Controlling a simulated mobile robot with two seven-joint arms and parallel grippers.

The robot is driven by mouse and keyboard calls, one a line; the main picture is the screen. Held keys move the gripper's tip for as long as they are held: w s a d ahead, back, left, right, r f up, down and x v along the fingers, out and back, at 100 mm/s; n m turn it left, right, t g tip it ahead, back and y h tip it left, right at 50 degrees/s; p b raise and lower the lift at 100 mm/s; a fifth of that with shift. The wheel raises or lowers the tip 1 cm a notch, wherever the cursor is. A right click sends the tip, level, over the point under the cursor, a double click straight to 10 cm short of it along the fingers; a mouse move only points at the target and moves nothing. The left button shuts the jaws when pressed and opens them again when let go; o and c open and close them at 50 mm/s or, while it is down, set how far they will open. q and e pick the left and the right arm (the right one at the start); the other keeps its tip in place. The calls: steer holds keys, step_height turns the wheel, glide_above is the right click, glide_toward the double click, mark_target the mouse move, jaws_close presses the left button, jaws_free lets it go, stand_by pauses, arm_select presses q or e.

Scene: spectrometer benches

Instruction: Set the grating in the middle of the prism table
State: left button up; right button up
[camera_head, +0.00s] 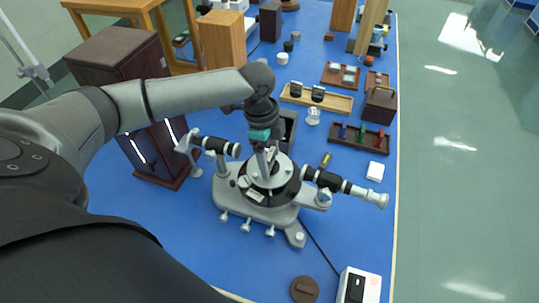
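The spectrometer (252,212) stands on the blue bench top, with a round dark stage at its centre. The prism table (283,172) is the small pale disc on that stage, partly hidden by my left gripper. My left gripper (268,163) points down right over the prism table. Its fingers are small and overlap the metal parts there, so I cannot tell whether they are open or shut. I cannot make out a grating for certain at the fingers or on the table. My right gripper is not in view.
The spectrometer's two tubes (340,184) stick out left and right of the stage. A wooden tray (335,102) with two dark upright pieces lies behind.

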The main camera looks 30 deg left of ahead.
arm_select(q)
steer(key=shift+o, duration=0.9)
step_height(320, 180, up, 12)
steer(key=a+p, duration=0.1)
steer(key=shift+s+a, duration=0.2)
